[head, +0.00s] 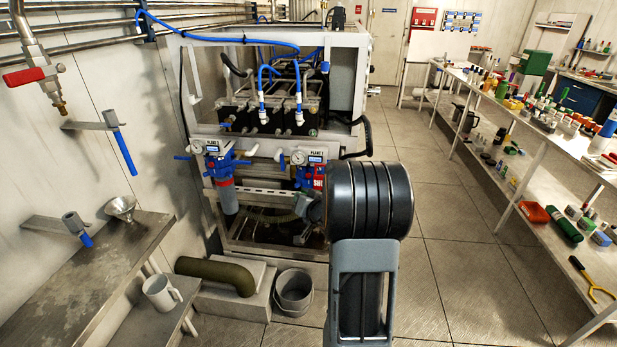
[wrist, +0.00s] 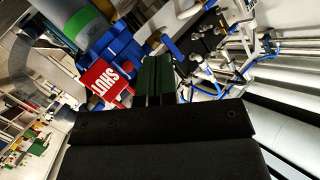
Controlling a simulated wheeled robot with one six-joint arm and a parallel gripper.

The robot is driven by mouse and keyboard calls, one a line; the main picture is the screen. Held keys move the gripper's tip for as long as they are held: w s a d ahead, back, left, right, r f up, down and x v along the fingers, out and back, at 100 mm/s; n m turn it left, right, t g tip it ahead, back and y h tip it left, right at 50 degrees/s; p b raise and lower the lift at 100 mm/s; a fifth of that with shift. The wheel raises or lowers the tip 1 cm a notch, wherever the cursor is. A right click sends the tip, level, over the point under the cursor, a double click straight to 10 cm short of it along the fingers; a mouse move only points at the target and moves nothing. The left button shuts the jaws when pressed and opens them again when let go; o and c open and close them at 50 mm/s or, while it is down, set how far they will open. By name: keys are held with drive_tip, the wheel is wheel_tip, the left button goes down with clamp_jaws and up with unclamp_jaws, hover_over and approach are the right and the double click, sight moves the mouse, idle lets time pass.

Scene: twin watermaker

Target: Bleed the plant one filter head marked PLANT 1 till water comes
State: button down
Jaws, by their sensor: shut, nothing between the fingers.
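The right filter head (head: 302,172) is blue, under a gauge and a label (head: 317,153) that seems to read PLANT 1. A red SHUT tag (head: 319,176) hangs at it, and my arm hides the part below. The wrist view shows a blue filter head (wrist: 118,47) close up, with the red SHUT tag (wrist: 103,79) and a clear bowl with a green band (wrist: 85,22). My gripper (wrist: 160,62) is shut and empty, its dark green fingers beside the blue head and tag. I cannot tell whether they touch. No water shows.
A second blue filter head (head: 219,160) with a gauge is to the left. A grey bucket (head: 293,292) stands on the floor below.

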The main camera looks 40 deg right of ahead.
sight(308, 176)
drive_tip(key=shift+s+d+f+t+y, duration=0.2)
drive_tip(key=shift+d+f+t+y, duration=0.3)
drive_tip(key=shift+t+y, duration=0.15)
drive_tip(key=shift+w+d+p, duration=0.35)
drive_tip(key=shift+w+d, duration=2.65)
drive_tip(key=shift+w, duration=0.2)
drive_tip(key=shift+w+d, duration=0.15)
drive_tip(key=shift+w+d, duration=0.15)
